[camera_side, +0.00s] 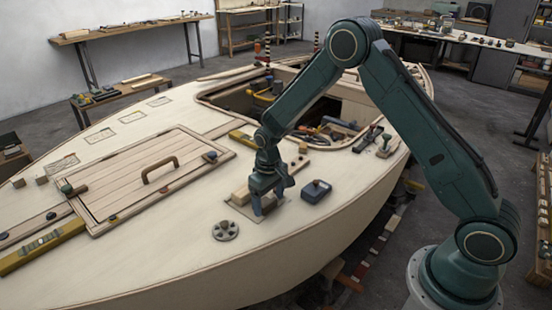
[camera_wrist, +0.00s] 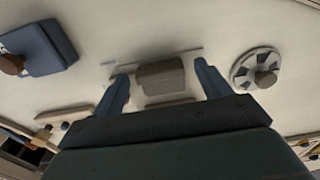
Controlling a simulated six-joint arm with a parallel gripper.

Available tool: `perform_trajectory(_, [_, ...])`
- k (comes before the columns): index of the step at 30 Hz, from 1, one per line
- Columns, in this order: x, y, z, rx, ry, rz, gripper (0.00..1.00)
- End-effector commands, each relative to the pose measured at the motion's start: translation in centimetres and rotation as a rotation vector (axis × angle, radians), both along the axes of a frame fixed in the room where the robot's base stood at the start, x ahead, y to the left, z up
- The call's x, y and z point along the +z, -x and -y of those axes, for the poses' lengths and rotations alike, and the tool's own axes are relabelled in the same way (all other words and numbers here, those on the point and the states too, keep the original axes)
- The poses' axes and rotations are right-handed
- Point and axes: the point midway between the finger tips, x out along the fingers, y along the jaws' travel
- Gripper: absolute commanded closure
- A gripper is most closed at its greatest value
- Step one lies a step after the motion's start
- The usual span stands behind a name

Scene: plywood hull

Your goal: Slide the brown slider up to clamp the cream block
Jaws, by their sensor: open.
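The cream block (camera_side: 241,196) stands on a thin plate on the deck, just left of my gripper in the side view. My gripper (camera_side: 264,204) points down at the deck beside it. In the wrist view my gripper (camera_wrist: 163,76) is open, one blue finger on each side of a grey-brown block that looks like the slider (camera_wrist: 160,75). Gaps show between the block and both fingers. In the side view the fingers mostly hide the slider. In the wrist view the gripper body covers the area below, so I cannot make out the cream block there.
A dark blue box (camera_side: 316,191) sits right of my gripper, also in the wrist view (camera_wrist: 38,47). A round metal fitting (camera_side: 225,230) lies to the front left, also in the wrist view (camera_wrist: 245,70). A planked hatch (camera_side: 135,185) lies left; an open hatchway with tools lies behind.

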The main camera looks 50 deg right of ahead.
Motion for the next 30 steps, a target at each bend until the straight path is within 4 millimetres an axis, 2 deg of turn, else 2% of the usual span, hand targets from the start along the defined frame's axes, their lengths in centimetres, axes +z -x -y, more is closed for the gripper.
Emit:
perform_trajectory(2, [0.0, 0.0, 0.0, 0.0, 0.0, 0.0, 0.26])
perform_trajectory(11, [0.0, 0.0, 0.0, 0.0, 0.0, 0.0, 0.84])
perform_trajectory(17, [0.0, -0.4, 0.0, 0.0, -0.001, 0.0, 0.87])
perform_trajectory(30, [0.0, -3.5, 0.0, 0.001, -0.001, 0.002, 0.86])
